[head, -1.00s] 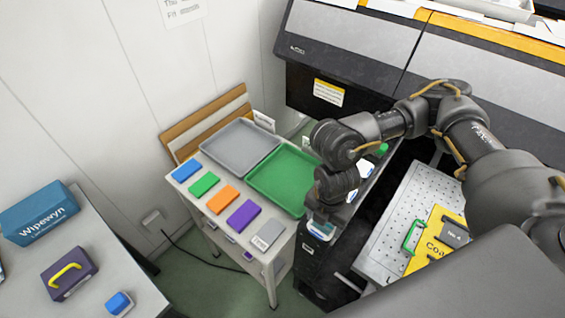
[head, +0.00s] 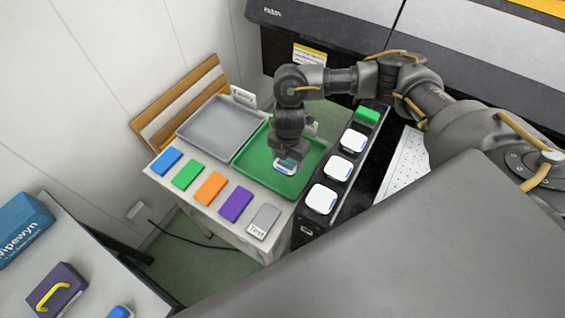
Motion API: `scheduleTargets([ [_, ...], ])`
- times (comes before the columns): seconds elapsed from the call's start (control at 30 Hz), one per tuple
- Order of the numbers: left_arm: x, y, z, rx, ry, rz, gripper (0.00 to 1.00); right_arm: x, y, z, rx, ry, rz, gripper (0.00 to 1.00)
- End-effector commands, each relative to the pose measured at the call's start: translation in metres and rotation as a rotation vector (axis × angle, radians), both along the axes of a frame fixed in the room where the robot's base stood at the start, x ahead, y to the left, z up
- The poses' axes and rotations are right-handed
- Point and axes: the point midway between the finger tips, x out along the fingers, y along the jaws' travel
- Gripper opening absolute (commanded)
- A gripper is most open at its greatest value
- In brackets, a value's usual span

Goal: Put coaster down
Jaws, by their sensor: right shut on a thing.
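My right gripper (head: 287,156) points down over the green tray (head: 252,163) on the cart. It is shut on the coaster (head: 285,168), a small pale piece with a blue edge, mostly hidden by the fingers. The coaster is over the tray's right part; I cannot tell whether it touches the tray floor. My left gripper is not in view.
A grey tray (head: 218,126) beside the green one looks empty. Blue, green, orange, purple and grey blocks line the cart's front. White square pieces (head: 338,167) and a green one (head: 367,116) sit on a black rail to the right. A table with boxes is at lower left.

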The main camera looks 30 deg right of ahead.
Motion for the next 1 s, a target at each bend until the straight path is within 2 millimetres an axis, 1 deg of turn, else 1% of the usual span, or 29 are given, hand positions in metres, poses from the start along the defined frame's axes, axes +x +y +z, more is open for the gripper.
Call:
scheduleTargets([
  [0.03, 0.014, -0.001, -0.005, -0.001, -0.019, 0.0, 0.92, 0.005, -0.001, -0.016, -0.001, 0.009, -0.006, 0.4],
  [0.1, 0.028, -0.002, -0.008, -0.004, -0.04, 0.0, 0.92, 0.015, -0.001, -0.027, 0.0, 0.006, -0.004, 0.4],
  [0.17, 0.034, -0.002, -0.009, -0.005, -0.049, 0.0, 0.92, 0.021, -0.002, -0.034, 0.0, 0.008, -0.004, 0.4],
  [0.27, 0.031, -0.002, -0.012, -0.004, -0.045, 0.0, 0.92, 0.029, -0.002, -0.041, -0.001, 0.003, -0.001, 0.4],
  [0.4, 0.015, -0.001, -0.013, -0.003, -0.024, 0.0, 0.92, 0.032, -0.002, -0.044, -0.001, 0.003, 0.003, 0.4],
  [0.5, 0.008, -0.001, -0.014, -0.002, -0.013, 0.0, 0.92, 0.033, -0.002, -0.046, -0.001, 0.003, 0.001, 0.4],
  [0.57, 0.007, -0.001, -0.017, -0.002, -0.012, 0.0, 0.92, 0.036, -0.003, -0.052, 0.0, 0.006, -0.001, 0.4],
  [0.63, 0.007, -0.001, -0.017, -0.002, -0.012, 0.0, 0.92, 0.034, -0.002, -0.064, 0.0, 0.009, -0.001, 0.4],
  [0.73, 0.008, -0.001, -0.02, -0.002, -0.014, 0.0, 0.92, 0.035, -0.002, -0.075, 0.001, 0.006, -0.001, 0.4],
  [0.8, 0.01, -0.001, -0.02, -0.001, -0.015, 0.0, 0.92, 0.035, -0.003, -0.078, -0.001, 0.005, 0.001, 0.4],
  [1.0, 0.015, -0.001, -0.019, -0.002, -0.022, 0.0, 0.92, 0.036, -0.003, -0.078, -0.001, 0.003, 0.002, 0.4],
])
